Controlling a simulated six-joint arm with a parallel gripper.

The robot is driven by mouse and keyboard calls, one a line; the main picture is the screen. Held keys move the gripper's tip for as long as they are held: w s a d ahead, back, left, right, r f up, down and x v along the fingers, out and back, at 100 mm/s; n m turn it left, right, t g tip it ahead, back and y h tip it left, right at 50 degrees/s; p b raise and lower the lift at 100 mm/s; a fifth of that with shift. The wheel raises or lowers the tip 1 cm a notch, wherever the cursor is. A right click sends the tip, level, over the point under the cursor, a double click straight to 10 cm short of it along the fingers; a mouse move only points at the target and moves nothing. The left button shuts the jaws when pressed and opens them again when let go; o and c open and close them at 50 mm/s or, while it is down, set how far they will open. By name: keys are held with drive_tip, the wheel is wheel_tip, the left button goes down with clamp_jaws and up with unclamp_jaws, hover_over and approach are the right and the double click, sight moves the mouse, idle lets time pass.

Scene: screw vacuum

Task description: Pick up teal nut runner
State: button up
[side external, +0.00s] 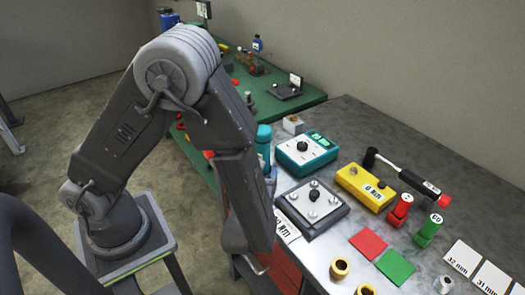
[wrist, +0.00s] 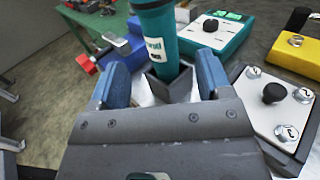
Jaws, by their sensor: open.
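The teal nut runner (wrist: 157,35) stands upright in the wrist view, with a white label on its side and its lower end in a dark square holder (wrist: 168,84). In the side external view its teal body (side external: 264,140) shows just past my arm, which hides its lower part. My gripper (wrist: 160,72) is open, with one blue finger to the left and one to the right of the nut runner in the wrist view. Gaps show between the tool and both fingers. My gripper is mostly hidden behind my arm in the side external view.
A teal box (side external: 306,152), a grey plate with knobs (side external: 312,204) and a yellow box (side external: 365,187) stand close by. A hammer-like tool (side external: 408,178), red and green bottles and coloured cards lie farther right. A green table (side external: 270,107) stands behind.

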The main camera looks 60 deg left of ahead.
sight(261, 155)
drive_tip(key=x, duration=0.7)
drive_tip(key=shift+w+a+r, duration=0.15)
drive_tip(key=shift+w+a, duration=0.05)
drive_tip(key=shift+w, duration=0.05)
